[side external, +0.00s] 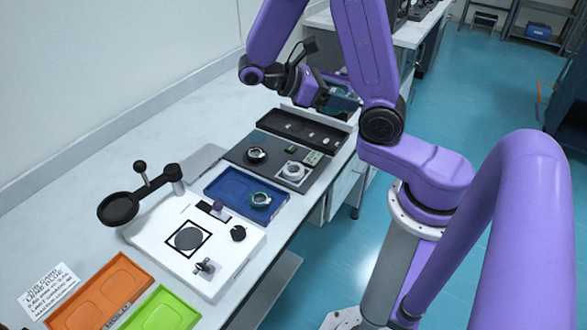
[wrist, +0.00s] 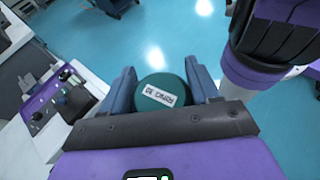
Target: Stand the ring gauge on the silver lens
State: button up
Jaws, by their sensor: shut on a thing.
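My gripper (wrist: 159,72) is shut on a teal round piece (wrist: 152,106) with a white printed label; the label is too small to read, so I cannot confirm that this is the ring gauge. The fingers hold it from two sides. In the side view, my gripper (side external: 343,101) is at the far end of the bench, above and behind the dark trays. A round silver-and-green piece (side external: 260,200) lies in the blue tray (side external: 225,183), and a pale ring (side external: 293,170) sits on a white square on the grey tray. I cannot tell which is the silver lens.
A white board (side external: 150,228) with small fittings stands in front of the blue tray. A black magnifier arm (side external: 118,208) rises at its left. Orange (side external: 95,300) and green (side external: 160,312) trays lie nearest. A long black tray (side external: 300,130) is at the far end.

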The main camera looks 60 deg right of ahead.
jog(key=w+a+m+t+y, duration=0.1)
jog(key=a+m+t+y, duration=0.1)
jog(key=a+m+y, duration=0.65)
jog(key=w+a+m+t+y, duration=0.2)
jog(key=a+m+t+y, duration=0.1)
jog(key=m+y, duration=1)
notch_tip(320, 180, up, 8)
jog(key=m+t+h, duration=0.7)
jog(key=m+t, duration=1.1)
send_over(287, 168)
jog(key=shift+y, duration=0.25)
jog(key=shift+f, duration=15.45)
jog(key=shift+f, duration=0.1)
